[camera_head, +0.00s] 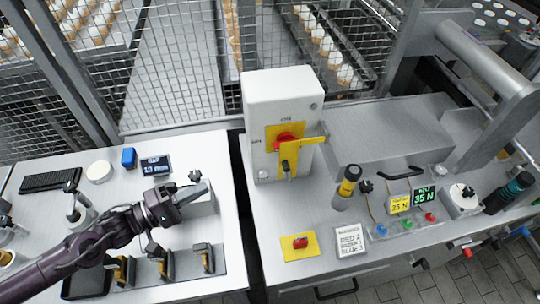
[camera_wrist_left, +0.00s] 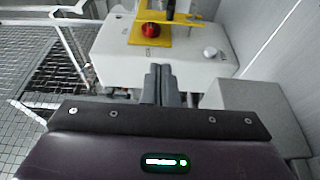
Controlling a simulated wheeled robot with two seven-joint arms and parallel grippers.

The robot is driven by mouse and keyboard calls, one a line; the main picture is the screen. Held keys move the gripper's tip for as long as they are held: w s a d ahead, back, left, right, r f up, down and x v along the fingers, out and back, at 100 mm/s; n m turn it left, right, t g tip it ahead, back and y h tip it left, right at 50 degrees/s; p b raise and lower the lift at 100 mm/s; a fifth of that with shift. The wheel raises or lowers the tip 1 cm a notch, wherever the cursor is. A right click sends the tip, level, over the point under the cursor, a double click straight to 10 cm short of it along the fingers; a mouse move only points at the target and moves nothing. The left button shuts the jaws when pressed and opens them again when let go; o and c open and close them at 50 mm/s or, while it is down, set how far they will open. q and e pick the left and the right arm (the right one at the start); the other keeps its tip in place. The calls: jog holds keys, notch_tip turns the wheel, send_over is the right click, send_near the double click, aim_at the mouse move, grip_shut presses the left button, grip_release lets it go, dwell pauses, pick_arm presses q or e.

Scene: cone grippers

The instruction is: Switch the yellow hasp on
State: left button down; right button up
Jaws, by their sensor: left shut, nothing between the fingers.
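A white switch box (camera_head: 280,92) stands upright on the bench and carries a yellow plate (camera_head: 271,132) with a red knob (camera_head: 284,139). The yellow hasp (camera_head: 308,141) crosses the plate and sticks out to the right. "ON" is marked above the plate and what looks like "OFF" at its left. A dark metal piece hangs below the hasp. The left wrist view shows the red knob (camera_wrist_left: 152,30) and yellow hasp (camera_wrist_left: 178,18) beyond my fingers. My left gripper (camera_head: 196,192) is shut and empty, left of the box and apart from it. My right gripper is out of view.
A red button on a yellow plate (camera_head: 300,243) and a black-and-yellow cylinder (camera_head: 347,187) are on the right bench. Wire mesh fencing is behind.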

pick_arm(q)
jog(key=p+x, duration=0.4)
jog(key=x, duration=1.6)
